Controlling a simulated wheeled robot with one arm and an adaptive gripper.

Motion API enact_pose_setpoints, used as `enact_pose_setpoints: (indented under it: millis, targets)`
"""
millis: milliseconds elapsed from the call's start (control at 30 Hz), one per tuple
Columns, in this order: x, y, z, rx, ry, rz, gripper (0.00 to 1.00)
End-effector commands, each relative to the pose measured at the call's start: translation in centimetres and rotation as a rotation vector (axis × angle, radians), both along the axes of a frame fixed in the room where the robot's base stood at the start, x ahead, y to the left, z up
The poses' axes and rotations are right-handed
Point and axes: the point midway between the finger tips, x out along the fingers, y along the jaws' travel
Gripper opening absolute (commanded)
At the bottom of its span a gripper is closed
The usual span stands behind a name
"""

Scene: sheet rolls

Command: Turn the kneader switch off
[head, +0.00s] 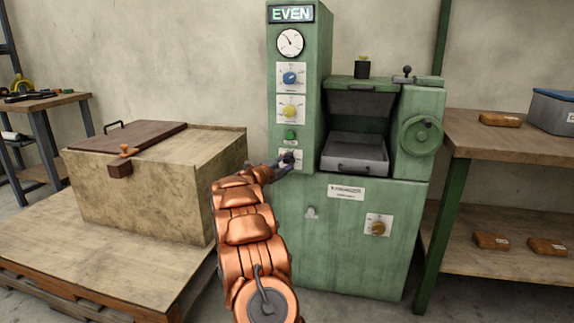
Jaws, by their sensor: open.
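The green kneader (365,240) stands against the wall with a tall control column on its left. The column carries a lit display reading EVEN (291,14), a gauge (290,42), a blue knob (290,78), a yellow knob (291,111) and a green button or lamp (291,135). Below these is a pale switch plate (301,155), partly hidden by my gripper. My gripper (287,161) is open, with its fingertips at this plate; I cannot tell whether they touch it. The switch's position is hidden. A brown knob (378,228) sits low on the front.
A wooden chest (145,200) with a brown lid stands on a pallet (90,268) at the left. A wooden shelf (515,135) with wrapped brown blocks (500,119) stands at the right. A handwheel (420,137) and an open chamber with a tray (354,152) are right of the column.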

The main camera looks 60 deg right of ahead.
Motion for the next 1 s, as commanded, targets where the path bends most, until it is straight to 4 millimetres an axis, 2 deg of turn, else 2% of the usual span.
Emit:
enact_pose_setpoints:
  millis: [267,633,1000]
  targets:
    - [0.00,-0.06,-0.01,0.000,0.000,0.000,0.40]
    - [0.00,-0.05,-0.02,0.000,0.000,0.000,0.01]
    - [0.02,-0.02,-0.01,-0.003,0.010,0.000,0.00]
